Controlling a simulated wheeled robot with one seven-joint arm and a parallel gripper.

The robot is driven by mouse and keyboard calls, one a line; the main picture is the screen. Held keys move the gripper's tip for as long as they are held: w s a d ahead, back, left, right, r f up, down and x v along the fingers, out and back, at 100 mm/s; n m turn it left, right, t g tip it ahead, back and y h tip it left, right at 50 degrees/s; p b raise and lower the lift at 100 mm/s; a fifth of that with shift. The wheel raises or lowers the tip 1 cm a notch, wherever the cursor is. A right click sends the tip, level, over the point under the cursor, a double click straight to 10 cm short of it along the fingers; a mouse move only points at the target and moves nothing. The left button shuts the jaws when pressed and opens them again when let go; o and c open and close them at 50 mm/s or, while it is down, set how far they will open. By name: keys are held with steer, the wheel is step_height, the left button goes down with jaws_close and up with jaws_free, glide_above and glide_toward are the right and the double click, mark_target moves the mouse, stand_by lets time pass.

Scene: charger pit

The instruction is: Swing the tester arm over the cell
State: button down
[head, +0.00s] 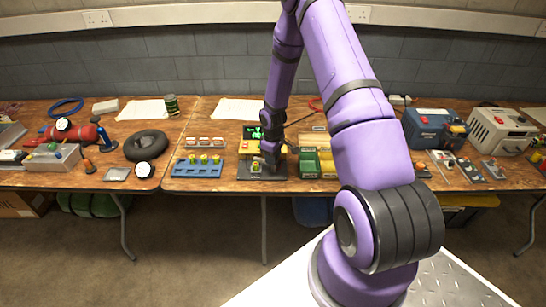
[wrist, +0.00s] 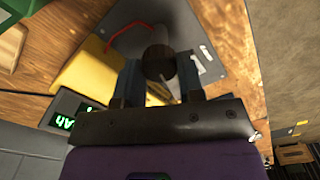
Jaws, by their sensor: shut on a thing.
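The tester has a yellow body (wrist: 92,68) and a dark display with green characters (head: 254,132). It sits at the front middle of the bench, and its display also shows in the wrist view (wrist: 70,122). A grey base plate (head: 278,175) lies in front of the body. A small yellow-green cell (head: 256,168) appears to stand on the plate. My gripper (wrist: 160,78) points down over the plate, its fingers on either side of a dark round knob (wrist: 161,62), which looks like the end of the tester arm. In the head view my gripper hides the arm; its exact angle cannot be told.
A blue rack (head: 197,171) with several green-topped cells stands left of the tester. Green boxes (head: 310,163) stand close on its right. A black ring (head: 146,145) and a red cylinder (head: 70,130) lie further left. A blue case (head: 428,125) stands at right.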

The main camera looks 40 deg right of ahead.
steer(key=shift+n, duration=1.6)
steer(key=c, duration=0.7)
jaws_free()
steer(key=shift+c, duration=0.2)
step_height(320, 180, up, 11)
steer(key=shift+f, duration=0.1)
